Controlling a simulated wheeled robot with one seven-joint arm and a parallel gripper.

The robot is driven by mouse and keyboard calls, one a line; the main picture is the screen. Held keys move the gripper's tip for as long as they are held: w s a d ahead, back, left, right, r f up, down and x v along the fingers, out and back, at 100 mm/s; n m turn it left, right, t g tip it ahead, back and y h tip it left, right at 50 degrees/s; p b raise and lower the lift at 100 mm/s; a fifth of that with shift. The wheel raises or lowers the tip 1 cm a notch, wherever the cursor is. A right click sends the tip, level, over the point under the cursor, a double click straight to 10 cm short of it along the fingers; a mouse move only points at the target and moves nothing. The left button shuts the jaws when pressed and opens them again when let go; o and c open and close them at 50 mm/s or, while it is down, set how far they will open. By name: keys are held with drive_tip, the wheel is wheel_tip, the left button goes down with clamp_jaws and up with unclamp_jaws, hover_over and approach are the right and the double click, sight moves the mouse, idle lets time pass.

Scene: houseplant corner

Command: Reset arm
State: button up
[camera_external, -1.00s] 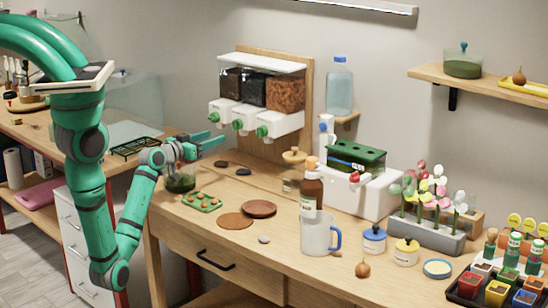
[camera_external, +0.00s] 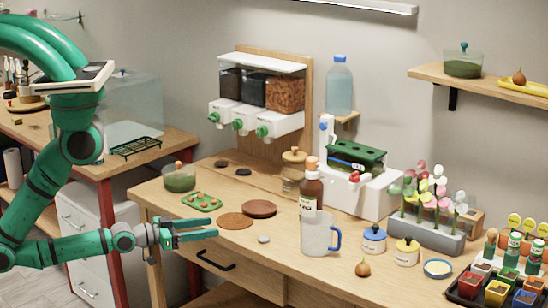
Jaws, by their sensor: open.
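My gripper (camera_external: 207,229) is at the front left edge of the wooden table, its fingers pointing right. It is open and nothing shows between the fingers. My green arm (camera_external: 65,150) comes down at the left and bends low, with the forearm level in front of the white drawers. The gripper is in front of the green tray of small items (camera_external: 201,201) and left of the brown round mat (camera_external: 236,221), apart from both as far as I can tell.
Dispensers (camera_external: 255,120) hang behind. Floor at the lower left is free.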

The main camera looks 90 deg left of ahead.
drive_tip(key=s+d+f+m+g+h, duration=0.1)
drive_tip(key=s+d+h, duration=0.4)
drive_tip(key=s+d, duration=0.8)
drive_tip(key=d+f+m, duration=0.1)
drive_tip(key=d+m, duration=0.1)
drive_tip(key=shift+f+m+h, duration=0.15)
drive_tip(key=shift+m+h, duration=0.15)
drive_tip(key=shift+s, duration=0.1)
idle(1.8)
